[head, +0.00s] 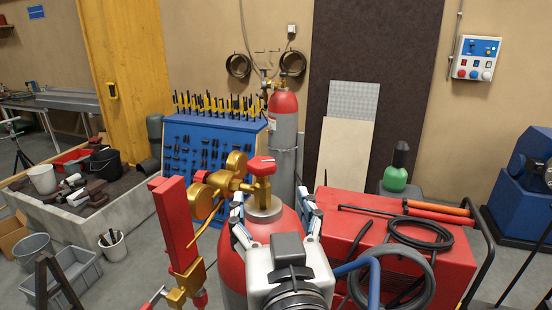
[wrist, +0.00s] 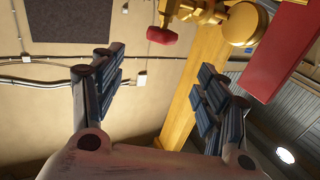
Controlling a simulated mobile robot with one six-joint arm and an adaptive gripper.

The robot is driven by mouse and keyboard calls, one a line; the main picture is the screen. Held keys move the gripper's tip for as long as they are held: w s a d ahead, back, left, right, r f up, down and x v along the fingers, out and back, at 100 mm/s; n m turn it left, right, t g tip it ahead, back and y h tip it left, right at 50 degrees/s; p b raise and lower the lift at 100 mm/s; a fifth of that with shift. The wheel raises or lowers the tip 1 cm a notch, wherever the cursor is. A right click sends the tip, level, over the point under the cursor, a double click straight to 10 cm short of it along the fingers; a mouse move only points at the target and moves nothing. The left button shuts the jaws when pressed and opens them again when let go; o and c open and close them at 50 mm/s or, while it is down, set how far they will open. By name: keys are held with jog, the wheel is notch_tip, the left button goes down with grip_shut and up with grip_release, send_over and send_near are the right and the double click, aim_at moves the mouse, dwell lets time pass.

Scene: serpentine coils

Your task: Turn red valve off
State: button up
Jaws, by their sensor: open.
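The red valve knob (head: 262,166) sits on top of a brass valve body (head: 262,190) on a red gas cylinder (head: 230,268) in the head view. In the wrist view the red knob (wrist: 170,36) shows near the top, beyond the fingertips and between them from side to side. My gripper (head: 271,196) is open, with its two fingers apart in front of the cylinder neck, lower than the knob in the picture. In the wrist view my gripper (wrist: 163,62) has nothing between its fingers. My wrist hides part of the cylinder.
A brass regulator (head: 205,190) and a long red block (head: 175,222) extend left of the valve. A red machine (head: 440,255) with black hoses stands to the right. A blue tool rack (head: 205,140) and another red-topped cylinder (head: 284,125) stand behind.

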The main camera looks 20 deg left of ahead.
aim_at(260, 161)
jog(key=x, duration=1.6)
jog(key=shift+w, duration=0.1)
jog(key=shift+c, duration=0.4)
jog(key=c, duration=1)
jog(key=shift+h+p, duration=0.3)
jog(key=shift+p, duration=0.1)
jog(key=m+t+h+p, duration=0.1)
jog(key=m+h+p, duration=0.1)
jog(key=h+p, duration=0.1)
jog(key=shift+a+r+m, duration=0.1)
jog(key=shift+m, duration=0.2)
jog(key=m+h+p, duration=0.3)
jog(key=h, duration=0.2)
jog(key=shift+t, duration=0.3)
jog(key=shift+h, duration=0.3)
